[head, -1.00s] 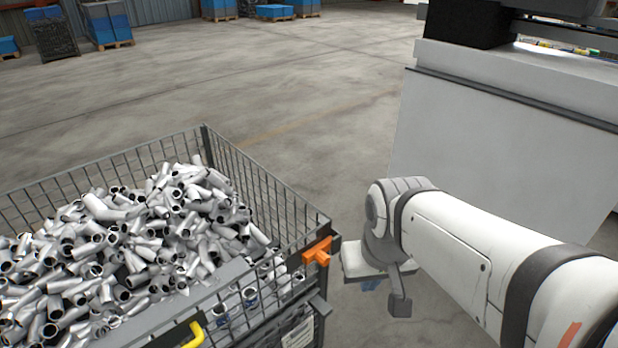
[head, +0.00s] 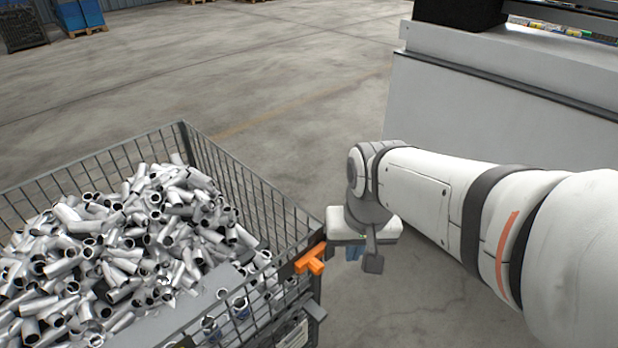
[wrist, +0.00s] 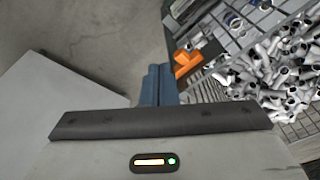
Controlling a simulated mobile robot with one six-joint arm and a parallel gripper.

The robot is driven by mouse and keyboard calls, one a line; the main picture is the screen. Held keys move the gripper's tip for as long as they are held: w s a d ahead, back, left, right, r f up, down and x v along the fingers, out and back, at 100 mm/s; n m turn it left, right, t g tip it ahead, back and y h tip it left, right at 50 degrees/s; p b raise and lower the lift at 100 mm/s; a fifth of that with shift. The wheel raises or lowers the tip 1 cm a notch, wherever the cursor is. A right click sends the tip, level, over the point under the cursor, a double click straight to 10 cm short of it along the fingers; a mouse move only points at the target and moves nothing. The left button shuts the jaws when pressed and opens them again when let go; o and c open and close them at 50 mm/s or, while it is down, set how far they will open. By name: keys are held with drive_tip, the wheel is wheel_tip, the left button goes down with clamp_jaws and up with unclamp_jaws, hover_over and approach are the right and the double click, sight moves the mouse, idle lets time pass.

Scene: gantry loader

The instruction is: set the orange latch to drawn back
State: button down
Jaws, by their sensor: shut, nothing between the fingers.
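The orange latch (head: 311,259) is on the top right corner of the wire mesh crate (head: 300,240), with a handle sticking out from its bar. It also shows in the wrist view (wrist: 186,62), just right of my fingertips. My gripper (wrist: 158,72) has blue fingers that are shut together with nothing between them. In the head view my gripper (head: 354,253) is right of the latch, apart from it, and mostly hidden behind my wrist.
The crate is full of grey metal pipe pieces (head: 130,240). A large pale machine cabinet (head: 500,140) stands at the right. Blue stacks on pallets (head: 80,15) are far off at the top left. The concrete floor between crate and cabinet is clear.

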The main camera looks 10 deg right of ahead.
drive_tip(key=w+f+m+g+y+p, duration=0.1)
drive_tip(key=w+f+m+g+p, duration=0.15)
drive_tip(key=w+m, duration=0.45)
drive_tip(key=m+g+y+p, duration=0.2)
drive_tip(key=m, duration=0.1)
hover_over(329, 250)
drive_tip(key=d, duration=0.2)
wheel_tip(329, 250, down, 5)
drive_tip(key=shift+w+t, duration=0.1)
drive_tip(key=shift+t, duration=0.15)
drive_tip(key=shift+f, duration=0.1)
drive_tip(key=p+x, duration=0.1)
drive_tip(key=x, duration=0.9)
drive_tip(key=shift+d, duration=0.1)
